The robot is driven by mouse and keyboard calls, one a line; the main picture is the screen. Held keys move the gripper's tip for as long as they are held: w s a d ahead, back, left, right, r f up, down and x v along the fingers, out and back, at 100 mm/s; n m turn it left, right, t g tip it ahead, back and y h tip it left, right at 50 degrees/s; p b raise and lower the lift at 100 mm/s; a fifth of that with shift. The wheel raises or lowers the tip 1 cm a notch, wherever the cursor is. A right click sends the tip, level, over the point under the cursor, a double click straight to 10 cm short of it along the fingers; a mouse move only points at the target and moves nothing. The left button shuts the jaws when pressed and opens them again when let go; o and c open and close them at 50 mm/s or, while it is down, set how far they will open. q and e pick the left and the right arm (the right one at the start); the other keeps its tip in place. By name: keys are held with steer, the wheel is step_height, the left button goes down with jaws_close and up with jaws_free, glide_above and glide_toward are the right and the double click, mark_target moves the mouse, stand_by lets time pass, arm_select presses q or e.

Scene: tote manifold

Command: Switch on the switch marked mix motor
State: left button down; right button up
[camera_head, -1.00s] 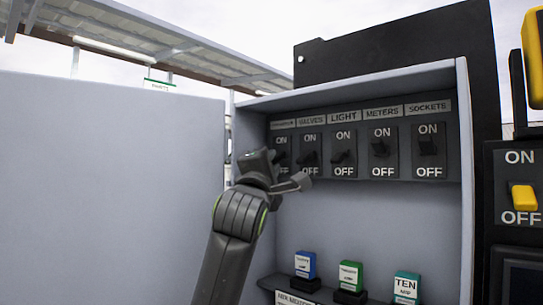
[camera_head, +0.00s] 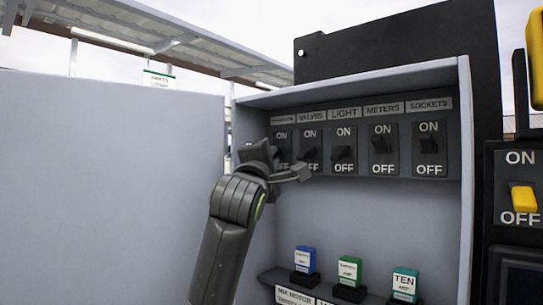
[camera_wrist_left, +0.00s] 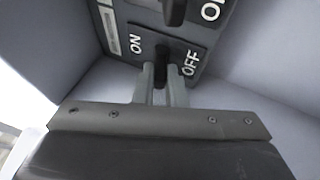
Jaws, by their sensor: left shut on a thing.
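A row of black switches with ON above and OFF below sits in an open grey cabinet. My left gripper (camera_head: 283,165) is in front of the leftmost switch (camera_head: 282,136) and partly hides it. That switch's label is too small to read. In the left wrist view, the two fingers (camera_wrist_left: 160,80) are closed around the dark lever (camera_wrist_left: 162,62) of a switch, between its ON and OFF marks. A label reading MIX MOTOR (camera_head: 294,297) is on the shelf front below a blue block. My right gripper is not in view.
Other switches carry the labels VALVES, LIGHT (camera_head: 344,114), METERS and SOCKETS. Blue (camera_head: 305,260), green (camera_head: 349,270) and teal (camera_head: 405,285) blocks stand on the lower shelf. The open cabinet door (camera_head: 110,180) is at left. A yellow switch (camera_head: 523,198) is at far right.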

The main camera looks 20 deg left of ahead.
arm_select(q)
steer(key=shift+s+r+m+g+h+p, duration=0.1)
steer(key=shift+r+m+g+p, duration=0.3)
steer(key=shift+g+p, duration=0.6)
steer(key=shift+w+r+m+g+h+p, duration=0.1)
steer(key=shift+r+m+g+p, duration=0.3)
steer(key=shift+g+p, duration=0.5)
steer(key=shift+s+r+m+g+h+p, duration=0.1)
steer(key=shift+r+m+g+p, duration=0.3)
steer(key=shift+g+p, duration=0.6)
steer(key=shift+f, duration=0.2)
steer(key=c, duration=1.8)
jaws_free()
steer(key=shift+o, duration=0.2)
